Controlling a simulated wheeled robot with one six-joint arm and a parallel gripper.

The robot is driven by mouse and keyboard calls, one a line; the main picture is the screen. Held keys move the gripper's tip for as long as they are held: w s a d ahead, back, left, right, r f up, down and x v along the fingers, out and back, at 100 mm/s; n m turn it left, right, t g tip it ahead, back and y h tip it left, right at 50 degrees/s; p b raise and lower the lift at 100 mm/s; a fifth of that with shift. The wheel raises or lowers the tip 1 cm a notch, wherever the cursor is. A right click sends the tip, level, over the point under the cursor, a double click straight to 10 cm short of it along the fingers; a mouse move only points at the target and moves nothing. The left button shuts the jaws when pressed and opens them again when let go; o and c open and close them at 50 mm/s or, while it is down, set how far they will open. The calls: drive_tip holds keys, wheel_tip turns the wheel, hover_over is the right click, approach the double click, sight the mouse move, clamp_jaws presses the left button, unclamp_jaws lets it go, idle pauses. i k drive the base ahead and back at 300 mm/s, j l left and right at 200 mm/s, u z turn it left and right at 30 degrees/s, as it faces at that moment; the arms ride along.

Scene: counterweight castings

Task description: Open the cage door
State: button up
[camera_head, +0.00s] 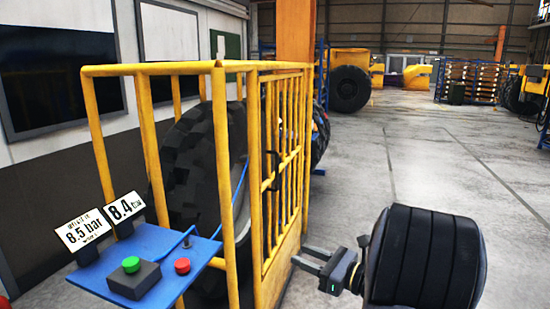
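The yellow cage (160,69) stands at left centre around a large black tyre (192,165). Its barred door (294,165) is on the side facing right and looks shut against the frame. A dark handle (270,172) sits at the door's near edge, about mid-height. My gripper (300,256) is low in front of the door, right of and below the handle. Its two grey fingers are apart with nothing seen between them. They point left toward the door's lower panel, and I cannot tell whether they touch it.
A blue panel (196,247) in front of the cage carries a green button (131,264), a red button (182,266) and signs reading 8.5 bar and 8.4 bar. A blue hose (240,187) runs into the cage. The grey floor (420,160) to the right is open.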

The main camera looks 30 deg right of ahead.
sight(267, 78)
drive_tip(key=i+l+u, duration=0.1)
drive_tip(key=i+l, duration=1.35)
drive_tip(key=l, duration=0.3)
drive_tip(key=j+u, duration=0.05)
